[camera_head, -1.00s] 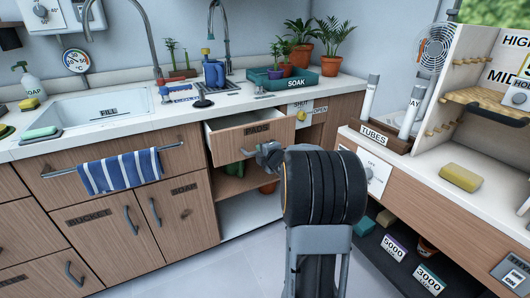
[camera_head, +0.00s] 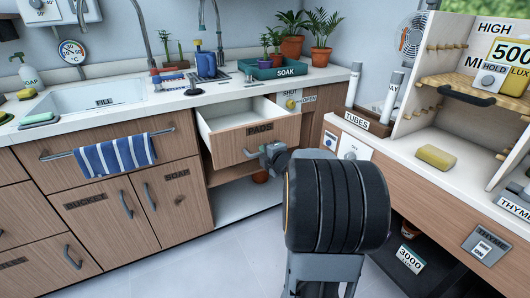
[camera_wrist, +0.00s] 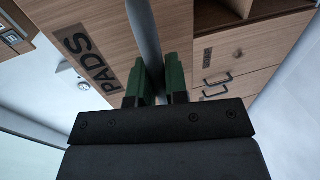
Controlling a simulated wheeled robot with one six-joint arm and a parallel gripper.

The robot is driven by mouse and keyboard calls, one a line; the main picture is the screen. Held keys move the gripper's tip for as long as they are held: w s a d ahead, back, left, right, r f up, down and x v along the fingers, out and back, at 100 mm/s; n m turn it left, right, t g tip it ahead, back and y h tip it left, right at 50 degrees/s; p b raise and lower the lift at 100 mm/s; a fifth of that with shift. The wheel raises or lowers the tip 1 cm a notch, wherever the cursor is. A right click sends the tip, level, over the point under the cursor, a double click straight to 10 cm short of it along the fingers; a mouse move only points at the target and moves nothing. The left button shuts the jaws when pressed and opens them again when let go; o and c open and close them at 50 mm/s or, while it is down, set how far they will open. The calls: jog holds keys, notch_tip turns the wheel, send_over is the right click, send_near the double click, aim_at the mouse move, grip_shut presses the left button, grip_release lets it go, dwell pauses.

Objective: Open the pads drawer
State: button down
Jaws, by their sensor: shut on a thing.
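The pads drawer (camera_head: 248,138) is pulled out from the cabinet below the counter, with its white inside showing from above. Its wooden front carries the label PADS, which also shows in the wrist view (camera_wrist: 80,55). My gripper (camera_head: 262,153) is at the drawer front, shut on the drawer's grey bar handle (camera_wrist: 145,35). In the wrist view the green fingertips (camera_wrist: 157,85) sit on either side of the bar. The part of the drawer I can see into looks empty; its near inside is hidden by the front.
An open shelf space (camera_head: 245,198) lies under the drawer. A striped towel (camera_head: 115,155) hangs on a rail to the left. A side counter (camera_head: 440,185) with a yellow sponge (camera_head: 436,157) stands at the right. The floor (camera_head: 220,265) in front is clear.

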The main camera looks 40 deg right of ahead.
jog(key=c, duration=1.1)
grip_release()
jog(key=shift+p+v, duration=2.05)
jog(key=shift+v, duration=4.85)
